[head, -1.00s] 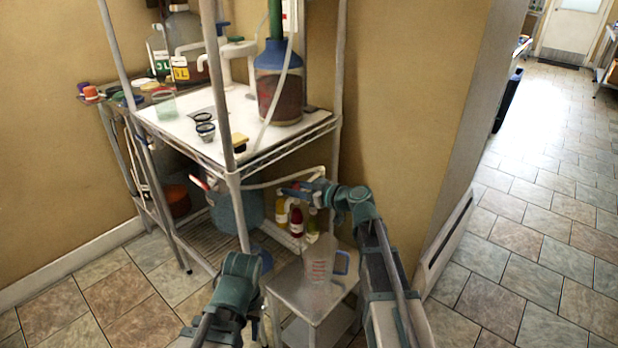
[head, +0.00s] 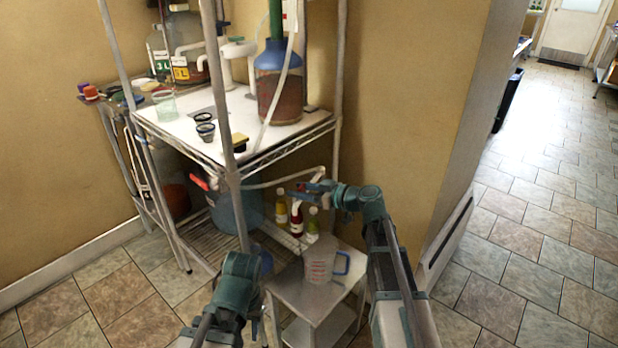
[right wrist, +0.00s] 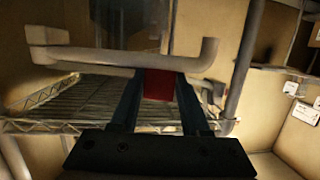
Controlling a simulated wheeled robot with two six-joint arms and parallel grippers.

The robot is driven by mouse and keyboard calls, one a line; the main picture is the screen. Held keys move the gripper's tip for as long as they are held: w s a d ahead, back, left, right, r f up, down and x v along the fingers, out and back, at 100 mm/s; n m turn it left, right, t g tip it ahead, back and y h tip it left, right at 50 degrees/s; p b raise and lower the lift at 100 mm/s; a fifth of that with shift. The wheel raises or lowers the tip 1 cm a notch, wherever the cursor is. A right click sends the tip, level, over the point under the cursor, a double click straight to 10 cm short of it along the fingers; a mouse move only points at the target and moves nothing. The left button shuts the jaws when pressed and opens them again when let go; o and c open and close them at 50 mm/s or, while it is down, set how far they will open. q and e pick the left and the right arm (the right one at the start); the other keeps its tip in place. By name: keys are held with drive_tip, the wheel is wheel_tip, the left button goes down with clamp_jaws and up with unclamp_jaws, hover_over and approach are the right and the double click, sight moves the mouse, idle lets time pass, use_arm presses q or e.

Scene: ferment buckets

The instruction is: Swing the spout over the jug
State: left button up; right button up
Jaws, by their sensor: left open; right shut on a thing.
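The pale spout (head: 285,182) runs from the lower part of the rack toward the right post. In the right wrist view the pipe (right wrist: 120,60) crosses above my fingers and bends at its right end. My right gripper (head: 303,189) is shut on a red piece (right wrist: 158,84) just under the pipe. The clear jug (head: 318,262), with red marks and a blue handle, stands upright on a small grey stand (head: 290,283), below and slightly right of my right gripper. My left gripper (head: 262,296) is open and empty, low at the left of the stand.
The wire rack (head: 233,210) holds a large blue-topped vessel (head: 279,85) above and a blue container (head: 237,208) below. Several small sauce-like bottles (head: 296,219) stand behind the jug. Tiled floor is free at left front.

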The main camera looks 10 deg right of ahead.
drive_tip(key=shift+s+a+f, duration=0.1)
drive_tip(key=shift+s+a, duration=0.05)
drive_tip(key=shift+s, duration=0.1)
drive_tip(key=shift+s+d+n+g+y, duration=0.4)
drive_tip(key=shift+s+d+n+g, duration=0.1)
drive_tip(key=shift+d, duration=0.5)
drive_tip(key=shift+s+d+n+g+y, duration=0.3)
drive_tip(key=shift+s+d+n+g, duration=0.1)
drive_tip(key=shift+d, duration=0.45)
drive_tip(key=shift+s+d+n+g, duration=0.2)
drive_tip(key=shift+d+n+g, duration=0.15)
drive_tip(key=shift+d, duration=0.5)
drive_tip(key=shift+y, duration=0.3)
